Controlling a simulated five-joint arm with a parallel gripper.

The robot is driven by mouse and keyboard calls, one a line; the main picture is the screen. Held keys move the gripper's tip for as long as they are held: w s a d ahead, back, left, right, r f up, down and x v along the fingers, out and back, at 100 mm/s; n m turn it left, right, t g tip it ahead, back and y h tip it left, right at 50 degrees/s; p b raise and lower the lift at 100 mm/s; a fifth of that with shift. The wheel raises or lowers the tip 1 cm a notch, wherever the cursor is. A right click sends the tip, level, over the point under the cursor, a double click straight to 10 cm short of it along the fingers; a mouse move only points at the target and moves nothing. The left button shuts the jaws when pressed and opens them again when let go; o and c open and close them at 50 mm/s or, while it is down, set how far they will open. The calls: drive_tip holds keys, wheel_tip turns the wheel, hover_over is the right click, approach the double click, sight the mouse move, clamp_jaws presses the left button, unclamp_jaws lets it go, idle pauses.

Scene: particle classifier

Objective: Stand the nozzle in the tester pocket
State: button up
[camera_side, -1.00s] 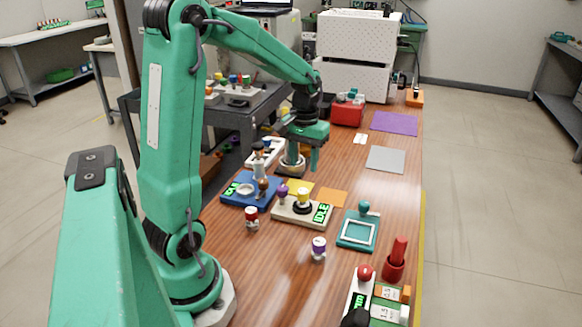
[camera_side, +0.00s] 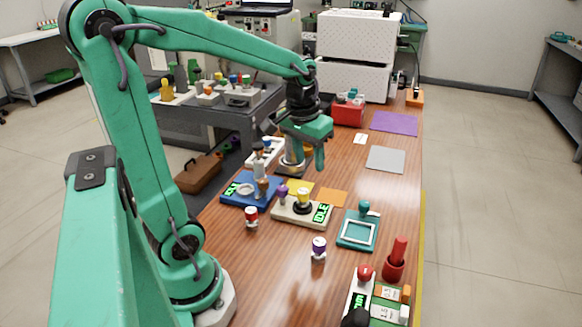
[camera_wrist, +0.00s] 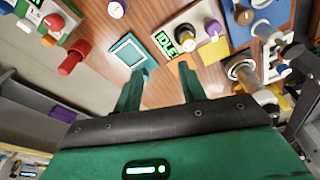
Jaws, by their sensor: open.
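My gripper (camera_wrist: 158,84) is open, its two green fingers apart with nothing between them. In the side view my gripper (camera_side: 300,148) hangs over the far part of the wooden bench. A cream device (camera_side: 297,212) with a green IDLE display, a black-and-yellow knob and a purple knob stands nearer the camera; it also shows ahead of the fingers in the wrist view (camera_wrist: 166,43). A blue device (camera_side: 235,200) with a green display and a pale ring is left of it. A silvery round-based piece (camera_side: 291,169) stands under my gripper. I cannot tell which piece is the nozzle.
A purple-topped white piece (camera_side: 319,250) and a red-topped white piece (camera_side: 251,217) stand on the bench. A teal framed block (camera_side: 357,232) and red piece (camera_side: 394,262) are at right. Grey (camera_side: 386,159) and purple (camera_side: 394,121) mats lie flat. Bare wood surrounds the loose pieces.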

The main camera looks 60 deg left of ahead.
drive_tip(key=s+d+r+m+t, duration=0.3)
drive_tip(key=s+d+m, duration=0.1)
drive_tip(key=s+d, duration=0.4)
drive_tip(key=shift+s+d+r+m+t+h, duration=0.3)
drive_tip(key=shift+s+d, duration=0.05)
drive_tip(key=shift+d, duration=0.55)
drive_tip(key=shift+o, duration=0.5)
